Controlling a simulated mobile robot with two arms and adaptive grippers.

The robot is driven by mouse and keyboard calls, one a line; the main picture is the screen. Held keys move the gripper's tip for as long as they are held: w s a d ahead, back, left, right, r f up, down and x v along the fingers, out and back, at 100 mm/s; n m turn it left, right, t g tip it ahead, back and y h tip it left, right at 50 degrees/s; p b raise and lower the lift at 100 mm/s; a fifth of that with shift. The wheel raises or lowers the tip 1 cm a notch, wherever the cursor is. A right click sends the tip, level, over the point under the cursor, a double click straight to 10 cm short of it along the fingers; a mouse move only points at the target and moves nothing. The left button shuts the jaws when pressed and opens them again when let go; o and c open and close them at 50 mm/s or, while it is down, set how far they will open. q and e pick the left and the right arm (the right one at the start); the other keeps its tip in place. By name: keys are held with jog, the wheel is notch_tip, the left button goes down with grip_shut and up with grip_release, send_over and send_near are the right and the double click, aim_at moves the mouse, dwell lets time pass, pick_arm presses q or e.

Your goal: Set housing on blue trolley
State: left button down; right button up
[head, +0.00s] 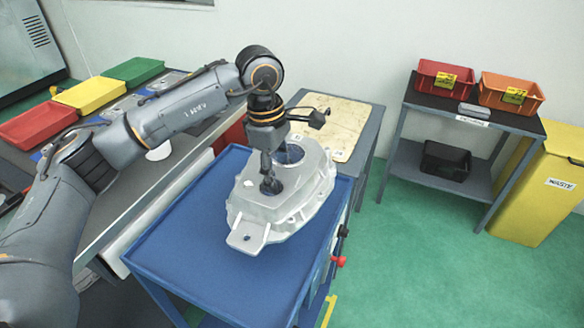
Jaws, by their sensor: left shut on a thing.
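The housing (306,185) is a silvery cast aluminium part with round openings and a flat lug at its front. It is over the right half of the blue trolley (185,242), close above or on the top; I cannot tell whether it touches. My left gripper (269,182) comes down on the housing from above and is shut on it near one of the openings. The fingertips are partly hidden in the opening. My right gripper is not in view.
A worktable on the left holds red (38,124), yellow (90,95) and green (134,70) bins. A table with a pale board (345,125) stands behind the trolley. A shelf with red (443,79) and orange (510,93) bins and a yellow waste bin (540,190) are at right. Green floor between is clear.

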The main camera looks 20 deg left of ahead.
aim_at(248, 187)
pick_arm(q)
jog(key=a+f, duration=0.3)
jog(key=a, duration=0.1)
jog(key=a+f+p, duration=0.1)
jog(key=a+f, duration=0.1)
jog(key=shift+s+a+f, duration=0.3)
jog(key=shift+a+f, duration=0.05)
jog(key=shift+a, duration=0.05)
jog(key=shift+a+f, duration=0.25)
jog(key=shift+f, duration=0.05)
jog(key=f, duration=0.1)
jog(key=f+p, duration=0.1)
jog(key=shift+s+a+f, duration=0.1)
jog(key=shift+a+f, duration=0.25)
jog(key=shift+f, duration=0.55)
jog(key=shift+d, duration=0.1)
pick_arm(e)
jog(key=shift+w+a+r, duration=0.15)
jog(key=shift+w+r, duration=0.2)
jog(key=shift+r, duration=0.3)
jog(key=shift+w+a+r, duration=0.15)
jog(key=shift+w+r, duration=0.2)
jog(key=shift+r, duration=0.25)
pick_arm(q)
jog(key=c, duration=0.7)
grip_release()
jog(key=shift+s+f, duration=0.1)
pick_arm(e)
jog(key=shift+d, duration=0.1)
